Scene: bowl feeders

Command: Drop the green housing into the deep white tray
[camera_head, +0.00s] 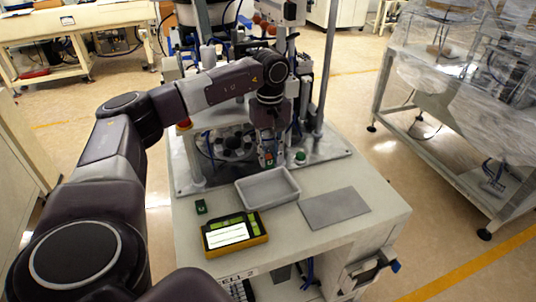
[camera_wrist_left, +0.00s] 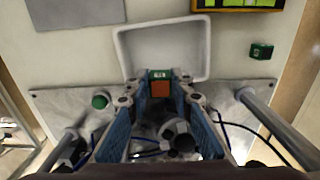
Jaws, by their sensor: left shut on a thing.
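My left gripper (camera_head: 268,160) is shut on a small green housing (camera_wrist_left: 160,74) with an orange face. It shows between the fingertips in the left wrist view (camera_wrist_left: 160,88). The deep white tray (camera_head: 244,196) stands on the table, just in front of the gripper in the head view. In the wrist view the housing overlaps the tray's wall (camera_wrist_left: 123,55) on the gripper's side. I cannot tell its exact height above the table. A second small green block (camera_head: 201,206) lies on the table left of the tray. My right gripper is not in view.
A flat grey plate (camera_head: 335,208) lies to the right. Behind are a metal base plate, a green button (camera_head: 300,156) and upright posts (camera_head: 327,75).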

